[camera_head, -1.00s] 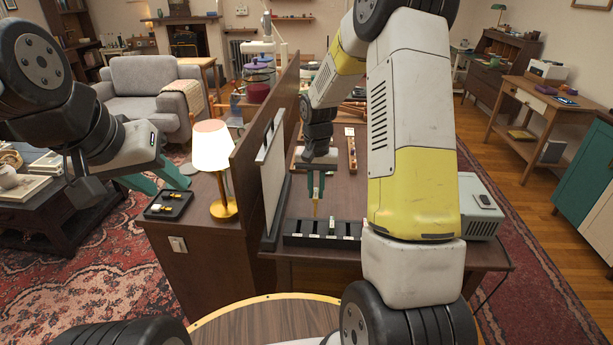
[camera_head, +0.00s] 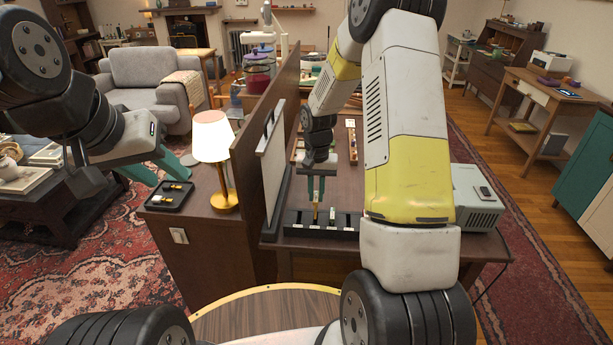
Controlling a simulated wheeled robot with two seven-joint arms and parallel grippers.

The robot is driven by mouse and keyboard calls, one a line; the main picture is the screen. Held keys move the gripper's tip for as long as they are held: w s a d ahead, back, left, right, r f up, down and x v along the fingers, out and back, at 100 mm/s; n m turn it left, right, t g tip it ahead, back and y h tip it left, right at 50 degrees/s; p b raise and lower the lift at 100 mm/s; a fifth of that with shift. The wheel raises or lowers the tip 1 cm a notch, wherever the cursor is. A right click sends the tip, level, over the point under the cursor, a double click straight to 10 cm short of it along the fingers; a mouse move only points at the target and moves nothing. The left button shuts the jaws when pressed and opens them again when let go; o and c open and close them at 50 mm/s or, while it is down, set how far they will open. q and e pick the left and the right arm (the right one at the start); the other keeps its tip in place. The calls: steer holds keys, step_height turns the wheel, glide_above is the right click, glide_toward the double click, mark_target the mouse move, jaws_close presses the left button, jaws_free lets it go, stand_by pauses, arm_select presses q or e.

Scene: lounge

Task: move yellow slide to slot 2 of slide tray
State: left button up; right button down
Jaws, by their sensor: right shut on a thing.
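The black slide tray (camera_head: 345,234) lies near the front edge of the brown desk, with several slots in a row. My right gripper (camera_head: 316,200) points down over the left part of the tray, shut on the small yellow slide (camera_head: 315,214). The slide is upright, its lower end overlapping the tray; I cannot tell which slot it is at or whether it is seated. A pale piece (camera_head: 332,215) stands in the tray just right of it. My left gripper (camera_head: 160,172) is open and empty, by the lamp cabinet at the left.
A lit lamp (camera_head: 213,140) and a small black tray (camera_head: 157,203) with yellow items stand on the cabinet. A brown partition (camera_head: 262,130) and a white panel (camera_head: 272,170) rise left of the slide tray. A grey box (camera_head: 475,208) stands at the desk's right.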

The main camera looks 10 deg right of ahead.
steer(key=shift+f, duration=0.65)
steer(key=shift+f, duration=2.45)
stand_by(0.5)
steer(key=c, duration=1.3)
jaws_free()
steer(key=shift+r, duration=3)
